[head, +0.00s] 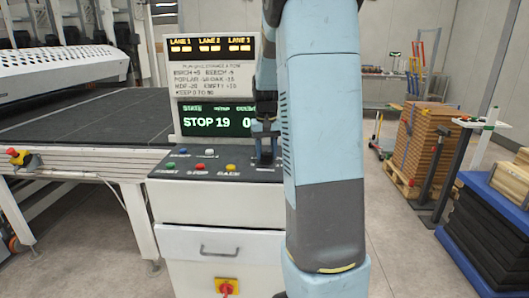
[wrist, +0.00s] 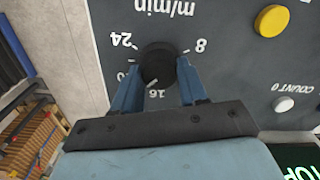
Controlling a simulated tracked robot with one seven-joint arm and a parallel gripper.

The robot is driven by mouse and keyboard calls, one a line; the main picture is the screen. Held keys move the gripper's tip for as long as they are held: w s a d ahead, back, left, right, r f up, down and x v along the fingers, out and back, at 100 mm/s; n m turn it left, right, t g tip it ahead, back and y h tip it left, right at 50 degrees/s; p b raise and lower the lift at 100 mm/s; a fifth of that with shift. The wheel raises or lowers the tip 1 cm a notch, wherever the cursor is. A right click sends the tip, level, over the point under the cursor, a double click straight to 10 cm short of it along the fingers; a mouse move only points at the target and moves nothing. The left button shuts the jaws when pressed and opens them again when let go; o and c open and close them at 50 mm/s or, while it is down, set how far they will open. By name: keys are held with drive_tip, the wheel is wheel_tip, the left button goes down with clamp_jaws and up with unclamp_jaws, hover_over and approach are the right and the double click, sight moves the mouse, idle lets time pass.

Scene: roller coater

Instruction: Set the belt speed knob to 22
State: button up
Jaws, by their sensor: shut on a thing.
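The belt speed knob (wrist: 157,63) is round and black on the dark panel. Its scale shows upside down in the wrist view, under "m/min", with 24, 8 and 16 legible and another number partly hidden by a finger. My gripper (wrist: 158,82) has one blue finger on each side of the knob and is shut on it. In the head view my gripper (head: 265,150) reaches down to the right part of the sloped panel, and the knob is hidden there. The green-lettered display (head: 218,121) reads STOP and 19, with a further figure partly covered by my arm.
A yellow button (wrist: 271,20) and a white button (wrist: 284,104) lie near the knob. Several coloured buttons (head: 200,166) sit left of my gripper. A red switch (head: 227,286) is on the cabinet front. The dark conveyor belt (head: 90,120) stands left; pallet stacks (head: 420,145) stand right.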

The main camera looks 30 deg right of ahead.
sight(266, 152)
drive_tip(key=m, duration=0.4)
drive_tip(key=shift+a+m, duration=0.1)
drive_tip(key=shift+m, duration=2.2)
drive_tip(key=shift+w, duration=0.1)
drive_tip(key=shift+a, duration=0.1)
drive_tip(key=o, duration=0.8)
drive_tip(key=shift+o, duration=1.2)
drive_tip(key=shift+r, duration=0.1)
wheel_tip(266, 152, up, 14)
drive_tip(key=shift+f, duration=0.25)
